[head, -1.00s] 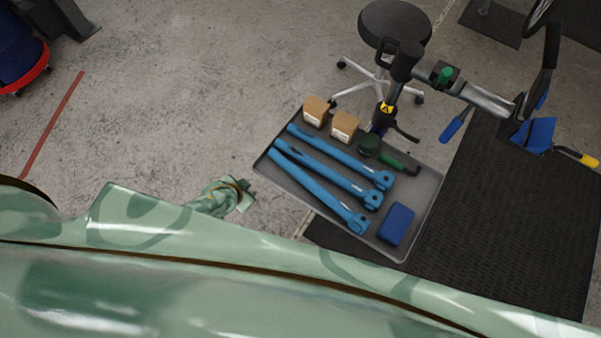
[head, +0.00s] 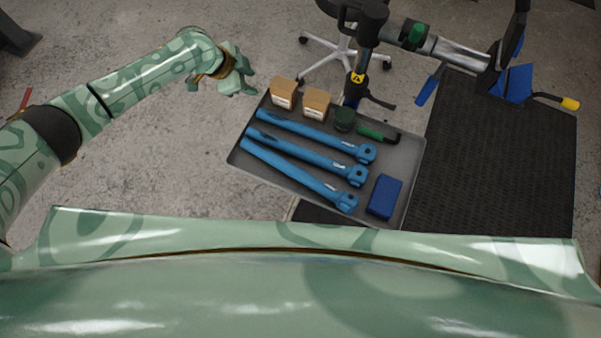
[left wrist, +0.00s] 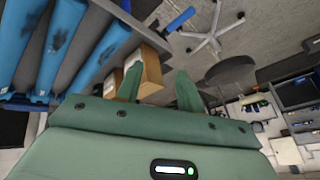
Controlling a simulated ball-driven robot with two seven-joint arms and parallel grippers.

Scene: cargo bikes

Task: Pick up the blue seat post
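Three blue seat posts lie side by side on a grey tray (head: 405,165): a far one (head: 315,135), a middle one (head: 310,158) and a near one (head: 297,176). I cannot tell which one the task means. The posts also show at the left of the left wrist view (left wrist: 62,40). My left gripper (head: 250,83) is open and empty beyond the tray's far left corner, apart from the posts. Its two green fingers stand apart in the left wrist view (left wrist: 158,72). My right gripper is not in view.
Two cardboard boxes (head: 284,93) (head: 316,104), a dark green round item (head: 344,119), a green-handled tool (head: 377,134) and a blue block (head: 384,197) share the tray. A repair stand (head: 368,40) rises behind it. A black mat (head: 500,150) lies at the right. The floor left of the tray is clear.

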